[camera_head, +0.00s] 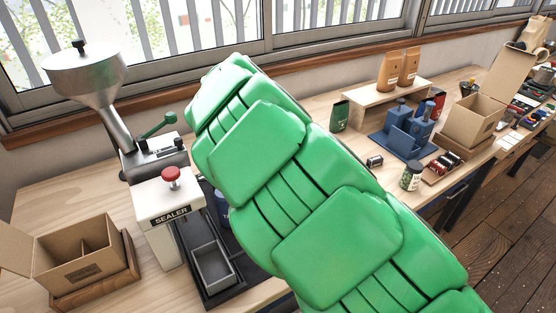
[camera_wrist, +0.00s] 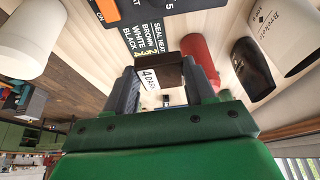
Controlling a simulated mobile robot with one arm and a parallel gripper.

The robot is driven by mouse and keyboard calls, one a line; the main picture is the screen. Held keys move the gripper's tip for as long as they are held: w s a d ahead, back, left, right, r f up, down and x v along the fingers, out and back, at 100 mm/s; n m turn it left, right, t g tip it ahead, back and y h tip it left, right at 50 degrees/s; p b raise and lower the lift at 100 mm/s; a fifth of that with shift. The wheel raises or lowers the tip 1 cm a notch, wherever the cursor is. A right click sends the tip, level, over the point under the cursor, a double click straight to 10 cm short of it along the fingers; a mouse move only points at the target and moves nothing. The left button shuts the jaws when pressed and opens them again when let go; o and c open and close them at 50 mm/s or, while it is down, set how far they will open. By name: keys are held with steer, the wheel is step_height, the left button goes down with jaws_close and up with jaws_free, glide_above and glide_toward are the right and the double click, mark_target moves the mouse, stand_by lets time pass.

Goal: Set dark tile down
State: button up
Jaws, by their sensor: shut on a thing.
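The dark tile (camera_wrist: 172,68) is a small dark brown block with a white face lettered "4 DARK", in the middle of the wrist view. My gripper (camera_wrist: 163,85) is shut on it, with one grey finger at each side. The tile appears held above the wooden surface; whether it touches anything cannot be told. In the head view, my green arm covers the middle and hides both the gripper and the tile.
In the wrist view, a black seal-heat sign (camera_wrist: 145,35), a red cylinder (camera_wrist: 199,58), a black cylinder (camera_wrist: 250,62) and a white roll (camera_wrist: 28,40) surround the tile. The head view shows a sealer (camera_head: 160,206), an open carton (camera_head: 83,262) and a blue rack (camera_head: 404,138).

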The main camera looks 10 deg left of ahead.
steer(key=shift+s+d+r, duration=0.15)
steer(key=shift+s+r, duration=0.05)
